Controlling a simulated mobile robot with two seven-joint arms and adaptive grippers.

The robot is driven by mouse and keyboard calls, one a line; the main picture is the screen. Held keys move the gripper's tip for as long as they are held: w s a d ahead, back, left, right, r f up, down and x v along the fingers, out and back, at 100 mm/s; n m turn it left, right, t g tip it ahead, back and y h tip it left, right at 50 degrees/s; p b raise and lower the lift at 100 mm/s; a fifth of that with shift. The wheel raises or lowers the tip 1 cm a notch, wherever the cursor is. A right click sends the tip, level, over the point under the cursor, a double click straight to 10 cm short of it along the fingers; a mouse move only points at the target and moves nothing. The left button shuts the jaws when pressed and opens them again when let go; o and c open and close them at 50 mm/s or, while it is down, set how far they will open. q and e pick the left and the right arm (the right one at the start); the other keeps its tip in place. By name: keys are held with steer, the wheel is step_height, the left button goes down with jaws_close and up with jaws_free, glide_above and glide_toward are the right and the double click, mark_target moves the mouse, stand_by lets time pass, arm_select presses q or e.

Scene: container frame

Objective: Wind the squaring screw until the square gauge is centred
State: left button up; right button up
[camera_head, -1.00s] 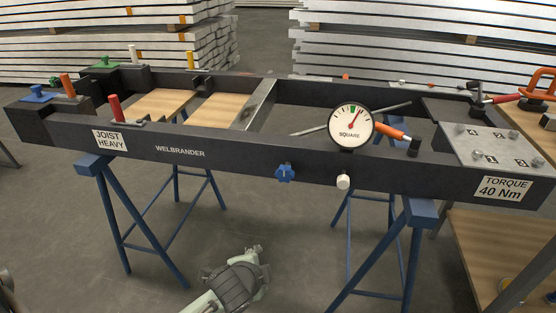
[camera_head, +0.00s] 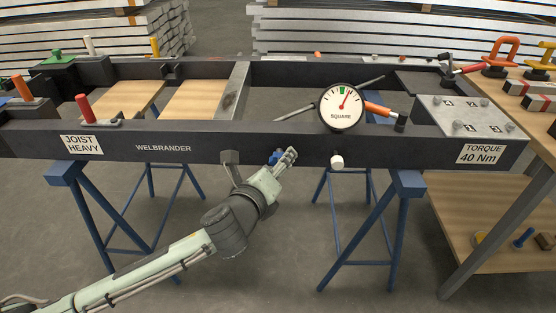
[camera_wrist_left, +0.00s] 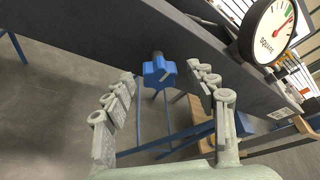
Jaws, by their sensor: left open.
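The squaring screw's blue star knob (camera_head: 275,157) sticks out from the front rail of the dark frame (camera_head: 110,148). It also shows in the left wrist view (camera_wrist_left: 160,72). My left gripper (camera_head: 261,156) is open in front of the rail with a finger on either side of the knob. In the left wrist view the open fingers (camera_wrist_left: 161,84) flank the knob, with a gap on both sides. The round square gauge (camera_head: 341,107) stands on the rail to the right; its needle points up and right of the green mark. My right gripper is out of view.
A white knob (camera_head: 337,161) sits on the rail below the gauge, right of my gripper. Blue trestles (camera_head: 395,225) hold up the frame. A wooden bench (camera_head: 480,205) with tools stands at right. The floor before the frame is clear.

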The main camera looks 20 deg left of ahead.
arm_select(q)
steer(key=shift+x, duration=1.05)
steer(key=shift+c, duration=0.3)
steer(key=c, duration=1.1)
